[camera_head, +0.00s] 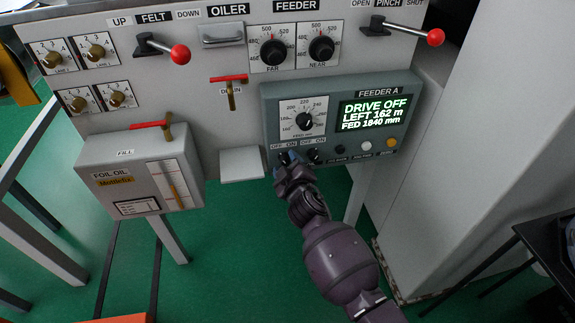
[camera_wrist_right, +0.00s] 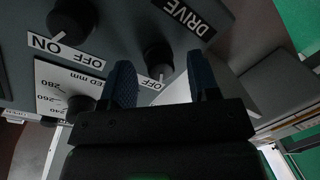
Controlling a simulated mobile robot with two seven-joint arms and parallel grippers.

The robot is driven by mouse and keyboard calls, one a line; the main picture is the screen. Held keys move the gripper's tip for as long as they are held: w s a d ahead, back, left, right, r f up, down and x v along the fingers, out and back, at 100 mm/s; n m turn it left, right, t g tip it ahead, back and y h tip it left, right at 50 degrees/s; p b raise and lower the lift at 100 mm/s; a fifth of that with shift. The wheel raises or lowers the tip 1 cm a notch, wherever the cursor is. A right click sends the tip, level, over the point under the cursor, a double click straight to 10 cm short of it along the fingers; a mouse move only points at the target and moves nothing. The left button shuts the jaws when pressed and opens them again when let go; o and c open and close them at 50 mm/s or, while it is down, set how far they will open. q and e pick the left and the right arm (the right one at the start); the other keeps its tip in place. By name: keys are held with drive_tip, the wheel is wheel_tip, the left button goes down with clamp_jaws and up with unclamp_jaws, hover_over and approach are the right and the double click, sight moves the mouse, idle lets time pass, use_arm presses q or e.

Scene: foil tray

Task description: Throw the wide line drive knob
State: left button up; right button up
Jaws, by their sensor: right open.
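The drive knob (camera_wrist_right: 158,54) is a black knob beside a DRIVE label on the grey Feeder A box (camera_head: 270,115). Its white mark is near the OFF lettering in the right wrist view. My right gripper (camera_head: 286,160) is at the lower left of the box and covers most of this knob in the head view. Its blue fingers are open, one on each side of the knob in the right wrist view; I cannot tell whether they touch it. The display (camera_head: 374,113) reads DRIVE OFF, LEFT 162 m, FED 1840 mm. My left gripper is not in view.
A second OFF/ON knob (camera_head: 314,155) sits close to the right of the gripper. The feed dial (camera_head: 304,121) is just above. White (camera_head: 366,147) and yellow (camera_head: 391,143) buttons are further right.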

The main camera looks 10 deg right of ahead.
drive_tip(key=shift+s, duration=0.1)
drive_tip(key=shift+s+r, duration=0.1)
drive_tip(key=shift+s, duration=0.1)
use_arm(q)
drive_tip(key=p, duration=0.1)
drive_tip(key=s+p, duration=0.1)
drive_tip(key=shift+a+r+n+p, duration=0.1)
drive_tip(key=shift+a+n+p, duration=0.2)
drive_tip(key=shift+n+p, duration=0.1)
use_arm(e)
drive_tip(key=s+r, duration=0.1)
drive_tip(key=s, duration=0.9)
drive_tip(key=shift+d, duration=0.35)
drive_tip(key=shift+r, duration=0.1)
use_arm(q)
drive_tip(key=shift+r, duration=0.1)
